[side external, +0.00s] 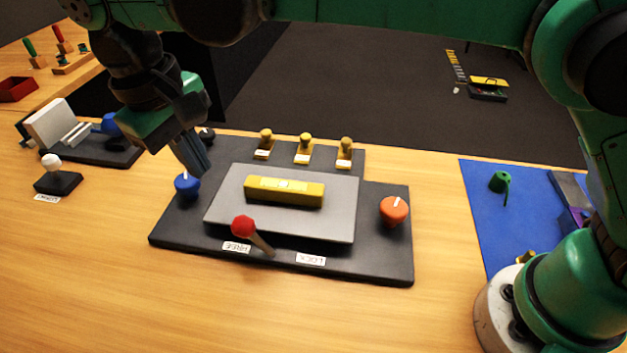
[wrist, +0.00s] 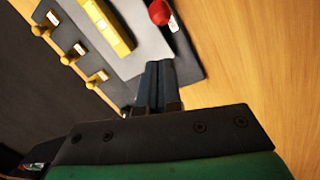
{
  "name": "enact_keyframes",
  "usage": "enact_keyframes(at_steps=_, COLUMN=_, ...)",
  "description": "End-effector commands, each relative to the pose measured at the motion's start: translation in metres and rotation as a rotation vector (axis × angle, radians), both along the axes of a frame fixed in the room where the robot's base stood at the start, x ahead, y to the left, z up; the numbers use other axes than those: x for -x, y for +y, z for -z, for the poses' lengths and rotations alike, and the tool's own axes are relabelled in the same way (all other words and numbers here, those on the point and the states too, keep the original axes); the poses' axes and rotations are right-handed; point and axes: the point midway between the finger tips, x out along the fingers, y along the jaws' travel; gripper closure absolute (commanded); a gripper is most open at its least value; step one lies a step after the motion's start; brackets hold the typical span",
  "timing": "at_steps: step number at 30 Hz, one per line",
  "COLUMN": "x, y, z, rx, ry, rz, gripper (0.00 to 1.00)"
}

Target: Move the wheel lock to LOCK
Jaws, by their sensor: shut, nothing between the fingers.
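The wheel lock is a lever with a red ball knob (side external: 243,226) on a pale stem, at the front edge of the dark panel (side external: 175,235). It leans left, its knob over the FREE label (side external: 237,247). The LOCK label (side external: 310,259) is to the right of the stem's foot. The red knob also shows at the top of the wrist view (wrist: 159,12). My gripper (side external: 203,170) is shut and empty, beside and above the blue knob (side external: 187,186) at the panel's left. It is apart from the lever; its fingers show in the wrist view (wrist: 158,66).
A yellow bar (side external: 284,190) sits on the raised grey plate (side external: 335,222). An orange knob (side external: 394,210) stands at right; several yellow pegs (side external: 303,147) line the back. A white-ball joystick (side external: 52,170) stands at left. The wood in front of the panel is clear.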

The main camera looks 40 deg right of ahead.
Motion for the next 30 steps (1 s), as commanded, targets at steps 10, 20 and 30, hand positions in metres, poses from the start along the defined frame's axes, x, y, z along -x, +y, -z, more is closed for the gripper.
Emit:
enact_keyframes(at_steps=10, x=0.003, y=0.007, z=0.003, rx=0.014, ry=0.011, rz=-0.008, gripper=1.00)
enact_keyframes(at_steps=20, x=0.002, y=0.004, z=0.019, rx=0.013, ry=0.010, rz=-0.007, gripper=1.00)
enact_keyframes(at_steps=30, x=0.002, y=-0.006, z=0.076, rx=0.013, ry=0.010, rz=-0.008, gripper=1.00)
